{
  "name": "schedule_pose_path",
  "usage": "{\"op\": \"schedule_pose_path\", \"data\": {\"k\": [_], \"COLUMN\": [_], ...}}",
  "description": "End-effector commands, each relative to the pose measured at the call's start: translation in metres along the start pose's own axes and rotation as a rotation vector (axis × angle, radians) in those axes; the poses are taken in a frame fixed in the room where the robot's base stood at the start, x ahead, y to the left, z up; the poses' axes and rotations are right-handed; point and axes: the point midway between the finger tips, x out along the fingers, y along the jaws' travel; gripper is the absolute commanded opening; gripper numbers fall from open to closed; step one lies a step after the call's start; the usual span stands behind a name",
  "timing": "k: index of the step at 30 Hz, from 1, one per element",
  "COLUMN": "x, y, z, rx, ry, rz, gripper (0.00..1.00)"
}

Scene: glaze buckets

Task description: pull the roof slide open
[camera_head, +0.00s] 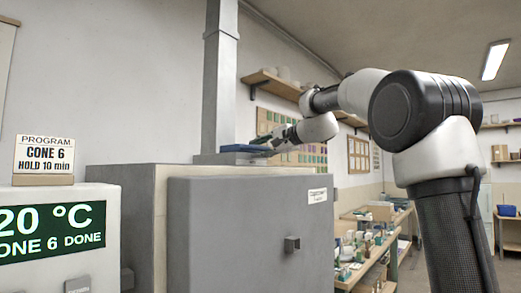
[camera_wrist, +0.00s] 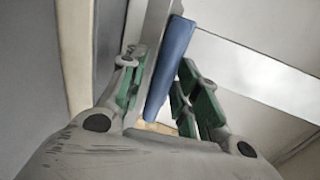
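The roof slide shows as a flat blue piece (camera_head: 244,148) on top of the grey kiln, at the foot of the square metal flue. In the wrist view it is a long blue bar (camera_wrist: 171,65) beside a grey strip. My gripper (camera_head: 266,141) reaches it from the right, just above the kiln top. In the wrist view my gripper (camera_wrist: 160,88) has its green-padded fingers apart, one on each side of the blue bar. A gap shows between the bar and the right finger. Whether the left finger touches anything is unclear.
The kiln (camera_head: 240,230) has a closed grey front with a small knob. The flue (camera_head: 219,85) rises behind the slide. A controller (camera_head: 60,235) reading "CONE 6 DONE" stands at left. A wall shelf (camera_head: 275,85) and a workbench (camera_head: 375,245) with small items lie beyond.

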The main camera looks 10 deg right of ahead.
Motion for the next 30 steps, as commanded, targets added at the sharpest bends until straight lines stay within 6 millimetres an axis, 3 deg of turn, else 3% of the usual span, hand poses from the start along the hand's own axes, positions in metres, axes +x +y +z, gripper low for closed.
{"op": "schedule_pose_path", "data": {"k": [1, 4, 11, 21, 30], "x": [0.000, 0.000, -0.002, -0.054, -0.056], "y": [0.000, 0.000, 0.001, 0.012, 0.012], "z": [0.000, 0.000, 0.000, -0.001, 0.000], "rx": [0.000, 0.000, 0.000, 0.001, 0.001], "ry": [0.000, 0.000, 0.000, 0.002, -0.001], "rz": [0.000, 0.000, 0.000, 0.001, 0.001], "gripper": [0.17, 0.00, 0.00, 0.00, 0.00]}}
